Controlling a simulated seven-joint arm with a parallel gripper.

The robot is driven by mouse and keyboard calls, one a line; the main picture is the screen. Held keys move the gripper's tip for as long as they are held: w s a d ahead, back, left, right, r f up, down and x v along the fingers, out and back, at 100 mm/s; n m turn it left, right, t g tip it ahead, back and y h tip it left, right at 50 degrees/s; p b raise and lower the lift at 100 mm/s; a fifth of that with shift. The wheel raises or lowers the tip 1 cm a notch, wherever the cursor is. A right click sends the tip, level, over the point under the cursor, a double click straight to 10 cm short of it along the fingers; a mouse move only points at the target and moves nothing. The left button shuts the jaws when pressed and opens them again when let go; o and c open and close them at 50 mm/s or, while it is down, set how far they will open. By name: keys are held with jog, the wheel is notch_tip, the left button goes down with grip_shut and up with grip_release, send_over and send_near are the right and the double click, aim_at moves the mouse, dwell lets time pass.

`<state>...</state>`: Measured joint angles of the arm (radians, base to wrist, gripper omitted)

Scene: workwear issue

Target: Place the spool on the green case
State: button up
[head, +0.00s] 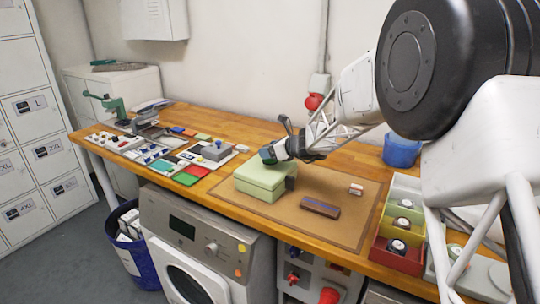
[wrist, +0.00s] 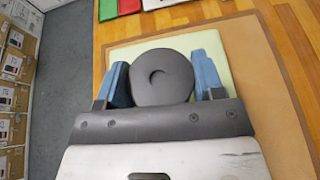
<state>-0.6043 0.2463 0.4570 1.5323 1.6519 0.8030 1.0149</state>
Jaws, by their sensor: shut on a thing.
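The green case (head: 262,183) is a pale green closed box on the brown mat, and its pale green top also shows behind the gripper in the wrist view (wrist: 222,48). The spool (wrist: 163,77) is a dark grey round disc with a small curved mark at its centre. My gripper (wrist: 163,80) is shut on the spool, with a blue finger on each side of it. In the head view my gripper (head: 268,156) is over the back part of the case's top. I cannot tell whether the spool touches the lid. The spool is hard to make out there.
A dark block (head: 290,183) stands against the case's right side. A brown brush-like block (head: 321,208) and a small pinkish block (head: 356,189) lie on the brown mat (head: 340,232). Colored bins (head: 399,258) stand right. Patches and small trays cover the bench's left. The mat's front is clear.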

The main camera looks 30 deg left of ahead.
jog(key=shift+f, duration=1)
jog(key=shift+f, duration=0.15)
jog(key=o, duration=1)
jog(key=shift+c, duration=0.2)
jog(key=shift+d+r, duration=0.1)
jog(key=shift+r, duration=0.1)
jog(key=v, duration=1.1)
jog(key=shift+d+r, duration=0.2)
jog(key=shift+d, duration=0.1)
jog(key=shift+s+d, duration=0.1)
